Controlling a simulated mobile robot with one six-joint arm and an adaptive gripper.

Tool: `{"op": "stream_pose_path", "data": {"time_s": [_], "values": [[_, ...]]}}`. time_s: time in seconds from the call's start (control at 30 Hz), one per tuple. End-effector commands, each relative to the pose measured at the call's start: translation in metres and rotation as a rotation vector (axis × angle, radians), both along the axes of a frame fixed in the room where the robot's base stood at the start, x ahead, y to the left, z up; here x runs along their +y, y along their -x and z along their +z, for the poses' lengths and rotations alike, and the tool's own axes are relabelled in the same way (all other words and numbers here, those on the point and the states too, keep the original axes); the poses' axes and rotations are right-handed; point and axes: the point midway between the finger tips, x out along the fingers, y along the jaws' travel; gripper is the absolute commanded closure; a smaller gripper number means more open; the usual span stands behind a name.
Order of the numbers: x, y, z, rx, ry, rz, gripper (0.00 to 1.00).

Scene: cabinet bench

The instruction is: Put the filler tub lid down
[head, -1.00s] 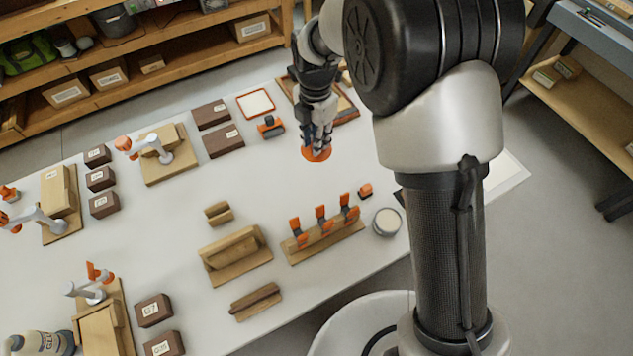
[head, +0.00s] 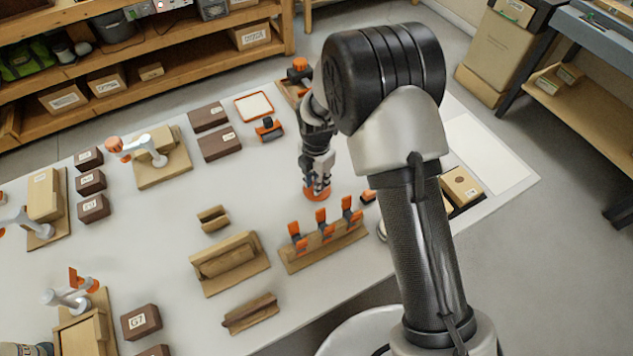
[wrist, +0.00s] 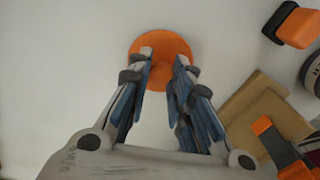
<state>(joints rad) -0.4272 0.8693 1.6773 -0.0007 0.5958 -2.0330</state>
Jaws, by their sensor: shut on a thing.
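The filler tub lid is an orange disc (head: 317,195) at my gripper's tips, over the white bench top behind the clamp rack. My gripper (head: 317,184) points down and is shut on it. In the wrist view the lid (wrist: 160,40) lies between and beyond the fingertips (wrist: 164,60), with plain white surface around it. It is at or close to the bench top; I cannot tell whether it touches. The round filler tub (head: 381,231) is mostly hidden behind my arm in the head view. Its edge shows at the right of the wrist view (wrist: 314,75).
A wooden rack (head: 322,246) with orange-tipped clamps stands in front of the lid. A small orange and black piece (head: 368,196) lies to the right. Wooden blocks (head: 230,264) are at front left. The bench left of the lid is clear.

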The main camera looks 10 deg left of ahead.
Motion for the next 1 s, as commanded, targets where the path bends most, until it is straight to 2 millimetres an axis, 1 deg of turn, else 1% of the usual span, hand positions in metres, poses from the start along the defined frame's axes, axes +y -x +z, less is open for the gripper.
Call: {"op": "stream_pose_path", "data": {"time_s": [0.23, 0.37, 0.4, 0.67, 1.0], "values": [[0.0004, -0.0007, -0.0001, -0.002, -0.001, 0.0, 0.93], [0.0003, -0.0005, -0.0045, -0.001, 0.0, 0.0, 0.93], [0.0002, -0.0005, -0.0039, -0.001, 0.0, 0.0, 0.78], [0.0002, -0.0004, -0.0033, -0.001, 0.0, 0.0, 0.61], [0.0003, -0.0005, -0.0014, -0.001, 0.0, 0.0, 0.6]]}}
